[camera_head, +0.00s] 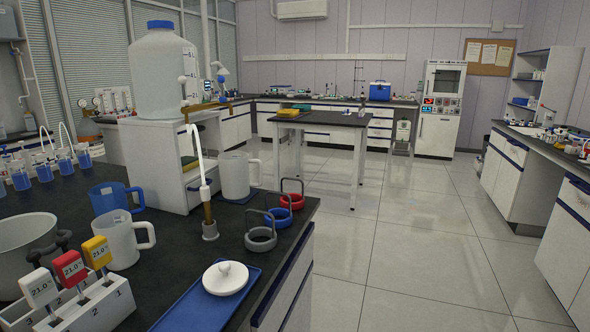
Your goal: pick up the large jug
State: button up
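Three jugs with handles stand on the dark bench on the left. The biggest-looking is a white jug (235,176), upright beside the white cabinet, its handle to the right; it is most likely the large jug. A smaller white jug (121,240) stands nearer, its handle also to the right. A blue jug (110,199) stands just behind that one. My gripper is not in view, and nothing in view touches the jugs.
A big translucent container (160,78) with a blue cap stands on the white cabinet (152,165). Before the large jug are a probe in a holder (209,222), several ring weights (261,238) and a blue tray (205,299) with a white lid (226,277). The floor (410,245) to the right is clear.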

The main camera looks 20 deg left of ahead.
aim_at(234, 165)
jog(key=i+l+u, duration=0.1)
jog(key=i+u, duration=0.2)
jog(key=i, duration=0.25)
jog(key=i+l+u, duration=0.35)
jog(key=i, duration=0.2)
jog(key=i+l+u, duration=0.3)
jog(key=i, duration=0.2)
